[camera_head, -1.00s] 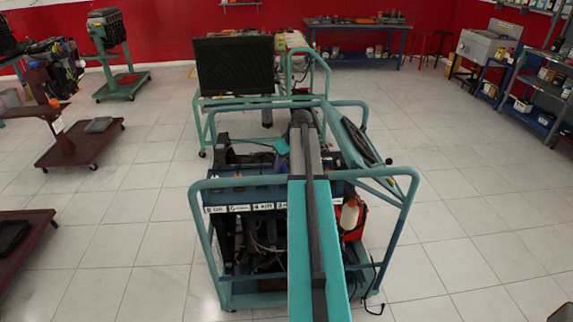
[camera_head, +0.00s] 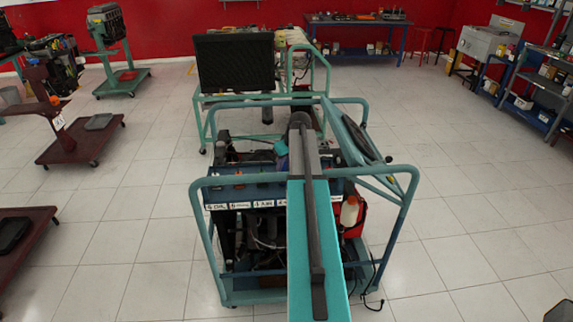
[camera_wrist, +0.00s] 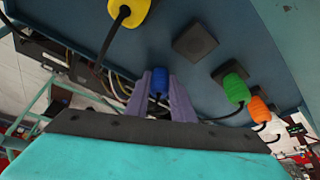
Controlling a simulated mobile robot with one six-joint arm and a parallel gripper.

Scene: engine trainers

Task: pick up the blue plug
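The blue plug (camera_wrist: 159,81) shows in the wrist view, upright in the picture, with a dark cable at its lower end. My gripper (camera_wrist: 160,77) has its two purple fingers on either side of the plug, their tips level with it. The gaps at its sides are very narrow, and I cannot tell whether the fingers touch it. The plug is close to the blue-grey panel (camera_wrist: 215,85). In the head view my arm covers the middle of the engine trainer (camera_head: 207,240), and neither my gripper nor the blue plug can be made out there.
In the wrist view a yellow plug (camera_wrist: 130,10) is at the upper left. A green plug (camera_wrist: 235,88) and an orange plug (camera_wrist: 258,108) are to the right, with cables. A black square block (camera_wrist: 195,40) is on the panel. Open tiled floor surrounds the trainer.

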